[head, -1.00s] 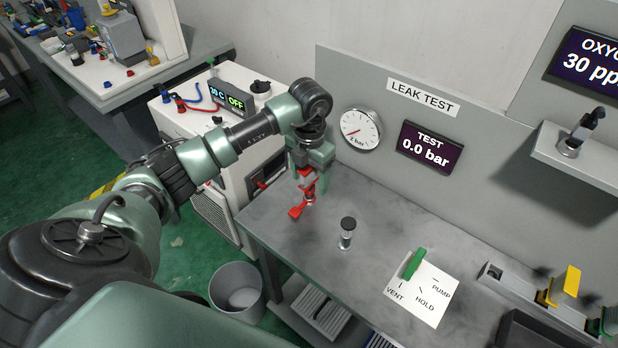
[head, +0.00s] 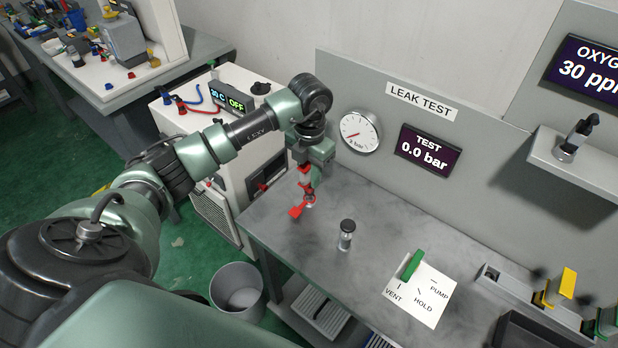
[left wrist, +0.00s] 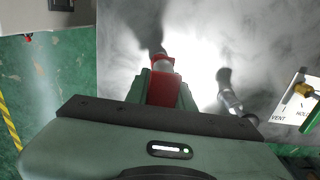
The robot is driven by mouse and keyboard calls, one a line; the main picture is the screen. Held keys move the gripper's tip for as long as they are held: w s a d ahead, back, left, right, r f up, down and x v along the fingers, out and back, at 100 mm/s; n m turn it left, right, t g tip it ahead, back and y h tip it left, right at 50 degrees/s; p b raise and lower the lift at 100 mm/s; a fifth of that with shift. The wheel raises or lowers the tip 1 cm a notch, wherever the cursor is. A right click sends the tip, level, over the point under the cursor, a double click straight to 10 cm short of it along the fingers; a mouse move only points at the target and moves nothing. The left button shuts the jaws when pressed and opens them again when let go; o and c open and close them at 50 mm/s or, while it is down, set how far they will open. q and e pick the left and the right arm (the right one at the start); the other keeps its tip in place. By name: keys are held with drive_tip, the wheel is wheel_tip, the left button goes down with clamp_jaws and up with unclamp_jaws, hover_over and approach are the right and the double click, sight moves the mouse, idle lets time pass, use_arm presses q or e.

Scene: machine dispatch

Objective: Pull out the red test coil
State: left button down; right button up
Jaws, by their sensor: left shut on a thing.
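My left gripper (head: 306,182) is shut on a red part, which I take for the red test coil (head: 296,211). It is over the left part of the grey bench, and a small metal end shows beside its red tab. Whether the metal end touches the bench or is seated in something, I cannot tell. In the left wrist view the red part (left wrist: 162,90) sits between the two green fingers, with a metal end beyond it. The fingers hide part of it. My right gripper is not in view.
A black-capped metal post (head: 346,235) stands on the bench right of the gripper. Farther right are a green lever (head: 412,264) on a white VENT/HOLD/PUMP plate (head: 428,300) and a grey rack (head: 515,287). The TEST display (head: 428,150) reads 0.0 bar. A grey bin (head: 237,287) stands below.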

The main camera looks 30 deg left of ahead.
use_arm(q)
drive_tip(key=shift+r+p, duration=2.35)
drive_tip(key=shift+r, duration=1.6)
